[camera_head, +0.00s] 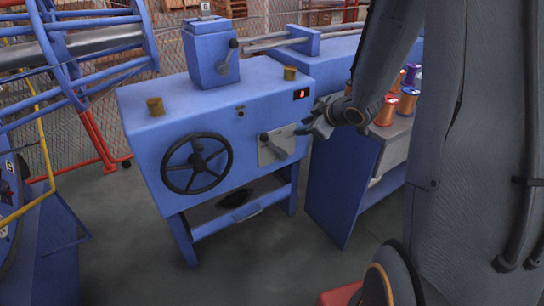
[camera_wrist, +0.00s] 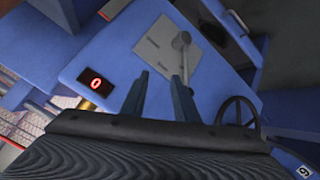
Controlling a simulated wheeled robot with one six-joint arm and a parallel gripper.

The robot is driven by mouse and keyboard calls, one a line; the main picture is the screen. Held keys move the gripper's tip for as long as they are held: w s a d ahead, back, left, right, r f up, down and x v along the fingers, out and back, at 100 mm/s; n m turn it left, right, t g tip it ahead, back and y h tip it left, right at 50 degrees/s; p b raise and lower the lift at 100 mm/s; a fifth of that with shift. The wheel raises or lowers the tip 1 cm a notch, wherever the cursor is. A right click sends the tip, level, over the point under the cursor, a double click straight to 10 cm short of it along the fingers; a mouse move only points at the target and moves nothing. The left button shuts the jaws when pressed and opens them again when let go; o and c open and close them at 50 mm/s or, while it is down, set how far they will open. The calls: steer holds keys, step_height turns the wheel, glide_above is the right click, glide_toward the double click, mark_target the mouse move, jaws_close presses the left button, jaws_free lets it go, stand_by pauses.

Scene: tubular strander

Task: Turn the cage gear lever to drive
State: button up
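A grey lever on a light grey plate (camera_head: 288,136) is on the front of the blue machine cabinet. My gripper (camera_head: 316,124) is in front of the cabinet's right end, to the right of the lever. In the wrist view my gripper's two dark fingers (camera_wrist: 160,92) stand apart with nothing between them.
A black handwheel (camera_head: 197,163) is left of the plate. Another lever (camera_head: 228,54) is on the upper blue box. Open floor lies in front.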

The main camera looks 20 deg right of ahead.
mark_target(271, 143)
steer(key=w+a+f+n+y+b, duration=0.1)
steer(key=a+f+y+b, duration=0.1)
steer(key=f, duration=0.1)
steer(key=w+a+f+n+y+b, duration=0.2)
steer(key=a+f, duration=0.1)
steer(key=w+a+f+n+y+b, duration=0.2)
steer(key=a+f+y, duration=0.1)
steer(key=shift+a, duration=0.15)
steer(key=shift+r, duration=0.1)
steer(key=shift+c, duration=0.5)
jaws_close()
